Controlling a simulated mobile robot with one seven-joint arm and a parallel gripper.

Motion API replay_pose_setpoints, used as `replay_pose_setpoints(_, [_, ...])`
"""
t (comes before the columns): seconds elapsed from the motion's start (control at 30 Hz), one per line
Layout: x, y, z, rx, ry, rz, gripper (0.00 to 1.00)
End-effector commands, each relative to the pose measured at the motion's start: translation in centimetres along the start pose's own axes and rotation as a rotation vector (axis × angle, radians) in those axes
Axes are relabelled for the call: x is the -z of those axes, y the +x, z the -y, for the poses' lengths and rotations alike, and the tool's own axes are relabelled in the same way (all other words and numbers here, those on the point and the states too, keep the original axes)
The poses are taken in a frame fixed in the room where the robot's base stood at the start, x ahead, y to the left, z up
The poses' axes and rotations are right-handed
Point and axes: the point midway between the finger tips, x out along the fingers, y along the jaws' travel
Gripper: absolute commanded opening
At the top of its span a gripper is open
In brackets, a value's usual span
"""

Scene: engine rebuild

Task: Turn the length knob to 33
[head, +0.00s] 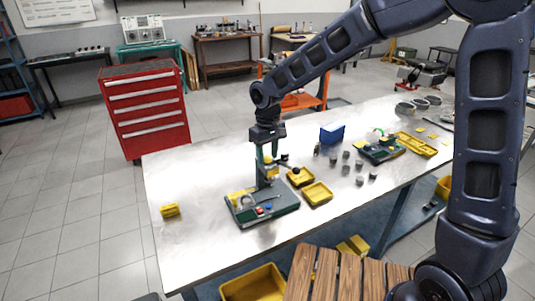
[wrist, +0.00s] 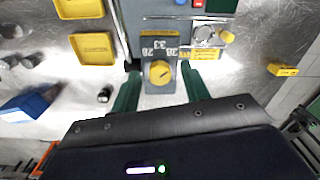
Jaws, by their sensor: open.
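The length knob (wrist: 160,73) is a round yellow dial on a grey column, below the printed marks 28, 33 and 38 (wrist: 159,47) in the wrist view. Its setting is too small to read surely. My gripper (wrist: 160,78) has its two green fingers apart, one on each side of the knob, with gaps showing between. In the head view my gripper (head: 267,153) points down over the upright column of the green-based device (head: 270,212), and the knob is not clearly visible there.
Two yellow trays (head: 317,194) sit right of the device, near several small grey parts (head: 346,158) and a blue box (head: 332,134). A yellow block (head: 170,210) lies to the left. The table's (head: 190,165) left part is mostly clear.

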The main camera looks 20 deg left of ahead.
Motion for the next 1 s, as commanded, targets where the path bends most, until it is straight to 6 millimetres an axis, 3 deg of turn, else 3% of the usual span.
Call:
replay_pose_setpoints(0.17, [0.0, 0.0, -0.01, 0.0, 0.0, 0.0, 0.46])
replay_pose_setpoints(0.4, [0.01, -0.02, -0.02, 0.0, 0.0, 0.0, 0.01])
replay_pose_setpoints(0.77, [0.01, -0.03, -0.08, 0.0, -0.05, 0.0, 0.01])
replay_pose_setpoints(1.0, [0.02, -0.04, -0.09, 0.0, -0.202, 0.0, 0.01])
